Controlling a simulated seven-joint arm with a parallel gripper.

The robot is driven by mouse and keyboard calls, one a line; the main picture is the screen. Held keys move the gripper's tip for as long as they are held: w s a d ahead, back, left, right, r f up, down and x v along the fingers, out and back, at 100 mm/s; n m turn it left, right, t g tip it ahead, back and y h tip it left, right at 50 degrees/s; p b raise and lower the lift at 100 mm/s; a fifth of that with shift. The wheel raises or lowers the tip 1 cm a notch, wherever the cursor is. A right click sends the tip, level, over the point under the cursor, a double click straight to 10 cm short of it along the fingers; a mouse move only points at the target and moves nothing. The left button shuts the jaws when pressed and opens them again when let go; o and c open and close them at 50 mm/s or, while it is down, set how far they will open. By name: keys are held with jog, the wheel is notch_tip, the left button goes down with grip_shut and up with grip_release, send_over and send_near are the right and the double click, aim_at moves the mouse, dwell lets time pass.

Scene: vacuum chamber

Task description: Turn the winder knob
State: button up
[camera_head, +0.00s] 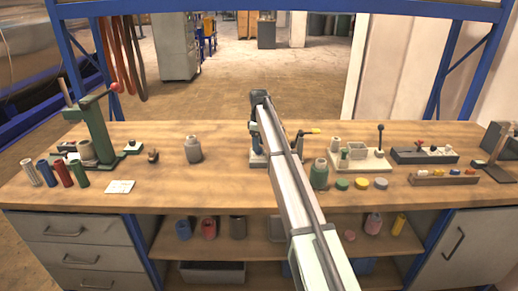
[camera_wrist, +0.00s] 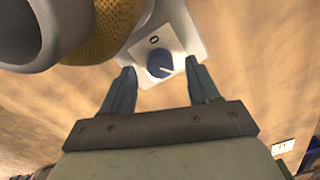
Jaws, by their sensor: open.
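The winder knob (camera_wrist: 160,63) is a round dark blue knob with a pale pointer line. It sits on a light grey plate (camera_wrist: 185,38) that has a dark ring-shaped mark above the knob. My gripper (camera_wrist: 160,68) is open in the wrist view, with one blue-grey finger on each side of the knob. I cannot tell whether the fingers touch it. A yellow textured drum (camera_wrist: 108,30) and a large grey round part (camera_wrist: 57,40) lie at the upper left. In the head view my arm hides the knob and the fingers; part of a grey device base (camera_head: 257,161) shows beside it.
A grey bottle (camera_head: 193,150) and a green press (camera_head: 97,135) stand left. The bench (camera_head: 225,187) is clear at its front middle.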

jog(key=shift+f, duration=1.4)
jog(key=c, duration=1)
jog(key=shift+m, duration=2.4)
jog(key=shift+c, duration=0.2)
jog(key=o, duration=1)
jog(key=shift+o, duration=0.2)
